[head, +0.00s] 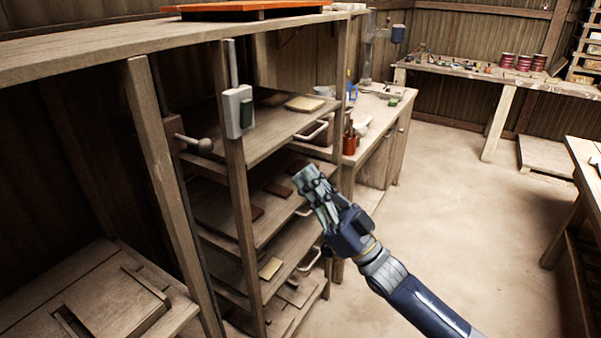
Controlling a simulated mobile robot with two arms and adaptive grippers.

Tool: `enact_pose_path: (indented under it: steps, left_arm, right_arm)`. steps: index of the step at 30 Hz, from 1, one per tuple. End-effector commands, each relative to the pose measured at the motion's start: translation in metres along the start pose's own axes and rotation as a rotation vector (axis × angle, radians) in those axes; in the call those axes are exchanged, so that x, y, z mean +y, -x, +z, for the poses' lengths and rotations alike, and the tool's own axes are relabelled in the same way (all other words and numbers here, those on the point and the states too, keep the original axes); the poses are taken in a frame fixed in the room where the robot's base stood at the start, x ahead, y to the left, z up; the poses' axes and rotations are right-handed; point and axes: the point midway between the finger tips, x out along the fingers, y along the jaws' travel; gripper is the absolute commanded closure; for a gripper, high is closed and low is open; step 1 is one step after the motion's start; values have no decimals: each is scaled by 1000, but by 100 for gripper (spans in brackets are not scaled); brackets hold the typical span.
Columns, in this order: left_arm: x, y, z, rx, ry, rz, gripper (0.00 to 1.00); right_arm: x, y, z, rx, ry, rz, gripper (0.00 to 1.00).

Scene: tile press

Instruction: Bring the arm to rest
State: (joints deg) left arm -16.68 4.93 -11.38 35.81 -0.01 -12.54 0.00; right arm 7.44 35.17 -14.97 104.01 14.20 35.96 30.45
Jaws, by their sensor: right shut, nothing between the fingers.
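My right gripper (312,188) is in the middle of the head view, at the end of my blue and grey right arm, which comes in from the lower right. Its fingers point up and to the left, and they are shut with nothing held. In the picture it overlaps the right side of the wooden shelf rack (240,200); I cannot tell how far apart they are. My left gripper is not in view.
The rack's shelves hold several tiles, among them a pale one (305,104). A grey box (238,111) with a green front is on a rack post. A workbench (385,100) stands behind, and another table (585,165) at the right. Open floor (470,220) lies between.

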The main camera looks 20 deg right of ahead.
Motion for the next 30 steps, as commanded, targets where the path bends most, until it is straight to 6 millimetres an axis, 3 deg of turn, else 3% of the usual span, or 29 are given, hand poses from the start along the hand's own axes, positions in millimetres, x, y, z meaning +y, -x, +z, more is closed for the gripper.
enact_pose_path:
  steps: [15,19,23,26,30]
  left_arm:
    - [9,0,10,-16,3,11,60]
    - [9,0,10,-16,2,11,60]
    - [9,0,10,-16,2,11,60]
    - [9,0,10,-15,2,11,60]
    - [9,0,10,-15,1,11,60]
  right_arm:
    - [0,2,0,0,0,0,100]
    - [8,10,15,-34,5,31,100]
    - [33,41,65,-152,26,132,100]
    - [56,85,121,-297,47,236,100]
    - [74,162,195,-516,70,367,100]
